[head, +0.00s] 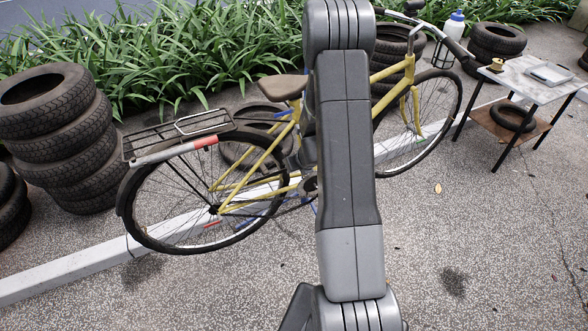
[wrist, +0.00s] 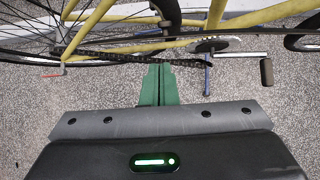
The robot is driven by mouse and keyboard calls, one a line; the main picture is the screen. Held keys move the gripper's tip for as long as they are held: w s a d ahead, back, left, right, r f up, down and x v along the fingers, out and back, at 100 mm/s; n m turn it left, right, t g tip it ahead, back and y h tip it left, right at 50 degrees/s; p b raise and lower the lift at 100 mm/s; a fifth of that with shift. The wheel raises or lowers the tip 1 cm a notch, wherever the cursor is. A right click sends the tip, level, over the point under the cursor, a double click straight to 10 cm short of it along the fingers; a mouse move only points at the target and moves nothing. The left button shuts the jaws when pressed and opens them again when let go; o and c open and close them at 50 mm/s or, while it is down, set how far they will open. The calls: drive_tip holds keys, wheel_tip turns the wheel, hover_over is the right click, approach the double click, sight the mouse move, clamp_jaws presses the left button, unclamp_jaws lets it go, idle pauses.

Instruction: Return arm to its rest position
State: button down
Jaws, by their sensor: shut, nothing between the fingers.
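My gripper (wrist: 159,72) shows in the wrist view, its two green fingers shut together with nothing between them. Beyond the fingertips are the chain and the lower yellow frame of a bicycle (wrist: 135,48); I cannot tell how far apart they are. In the head view my grey arm stands upright across the middle and hides the centre of the yellow bicycle (head: 248,176). The gripper cannot be made out in the head view.
Stacked tyres (head: 62,140) stand at left, with more tyres (head: 497,40) at the back right. A small table (head: 535,82) holds a flat grey object. A white kerb beam (head: 70,278) runs beneath the bicycle. Open paving (head: 480,240) lies at the front right.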

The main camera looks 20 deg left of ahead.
drive_tip(key=shift+d+r, duration=0.1)
drive_tip(key=shift+r, duration=0.3)
drive_tip(key=shift+f, duration=0.1)
